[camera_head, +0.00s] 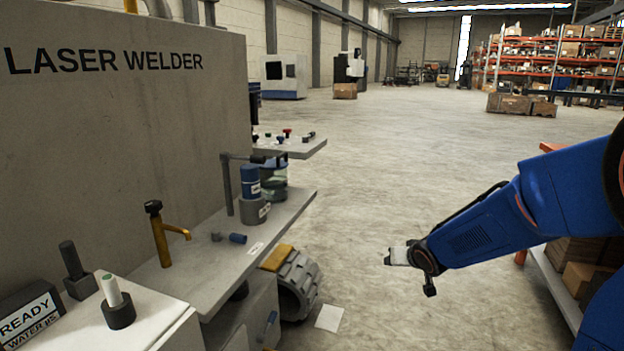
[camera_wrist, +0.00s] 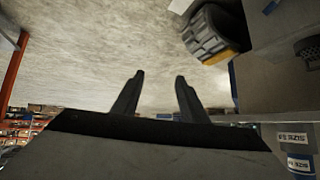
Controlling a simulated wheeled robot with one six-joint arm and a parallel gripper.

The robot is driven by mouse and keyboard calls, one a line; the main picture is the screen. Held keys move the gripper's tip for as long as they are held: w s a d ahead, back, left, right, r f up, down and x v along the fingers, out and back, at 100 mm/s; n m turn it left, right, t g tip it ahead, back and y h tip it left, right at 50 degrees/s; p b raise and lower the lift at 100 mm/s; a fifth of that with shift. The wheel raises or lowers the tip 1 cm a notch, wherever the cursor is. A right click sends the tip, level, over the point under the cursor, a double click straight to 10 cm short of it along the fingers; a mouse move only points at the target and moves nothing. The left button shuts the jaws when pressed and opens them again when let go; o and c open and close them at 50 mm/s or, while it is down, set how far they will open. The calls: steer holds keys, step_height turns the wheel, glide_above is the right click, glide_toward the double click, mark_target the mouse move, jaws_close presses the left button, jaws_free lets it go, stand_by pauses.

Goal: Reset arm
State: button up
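My blue arm reaches in from the right edge in the head view, bent at its wrist. My gripper (camera_head: 396,256) is at its left end, in the air over the bare floor. It points left, toward the bench, and is well apart from it. In the wrist view my gripper (camera_wrist: 158,77) shows two dark fingers standing apart with nothing between them.
A grey bench (camera_head: 222,272) at left bears a yellow tap (camera_head: 163,240), a blue-and-grey stand (camera_head: 251,187) and small parts. A shelf (camera_head: 557,290) is at right. The middle floor is clear.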

steer(key=s+d+r+g+h, duration=0.1)
steer(key=s+d+r, duration=0.15)
steer(key=s, duration=0.65)
steer(key=s+d+r+g+h, duration=0.15)
steer(key=s+r, duration=0.25)
steer(key=s, duration=0.4)
steer(key=s+a+g+y, duration=0.1)
steer(key=s+g, duration=0.1)
steer(key=s, duration=2)
steer(key=shift+r+y, duration=0.3)
steer(key=shift+y, duration=0.05)
